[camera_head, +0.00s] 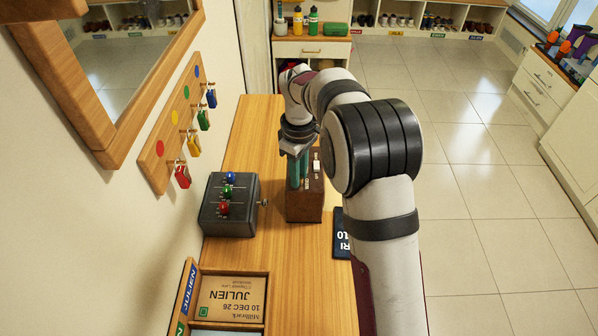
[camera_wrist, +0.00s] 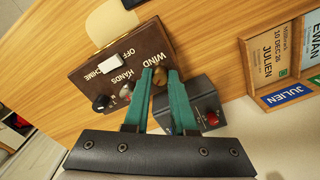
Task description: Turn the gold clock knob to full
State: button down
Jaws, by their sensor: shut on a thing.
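The clock box (camera_head: 305,208) is dark brown and stands on the wooden bench. In the wrist view its face (camera_wrist: 104,62) carries the words WIND, HANDS and CHIME OFF. The gold knob (camera_wrist: 160,76) is beside the word WIND, mostly hidden by the teal fingers. My gripper (camera_wrist: 157,74) is shut on it, with one finger on each side. In the head view my gripper (camera_head: 299,180) reaches down over the box and hides the knob. A white switch (camera_wrist: 95,66) and a small dark knob (camera_wrist: 101,103) are on the same box. I cannot read the knob's turn angle.
A dark grey box (camera_head: 230,204) with blue, green and red knobs stands close by on the left. A wooden tray (camera_head: 268,288) with name cards is at the front. Coloured tags hang from a wall rack (camera_head: 157,150). A dark sign (camera_head: 341,234) lies right of the box.

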jog(key=shift+m, duration=0.3)
jog(key=m, duration=0.4)
jog(key=shift+m, duration=0.3)
jog(key=m, duration=1)
jog(key=shift+m, duration=2.7)
jog(key=c, duration=0.7)
grip_release()
jog(key=shift+c, duration=0.2)
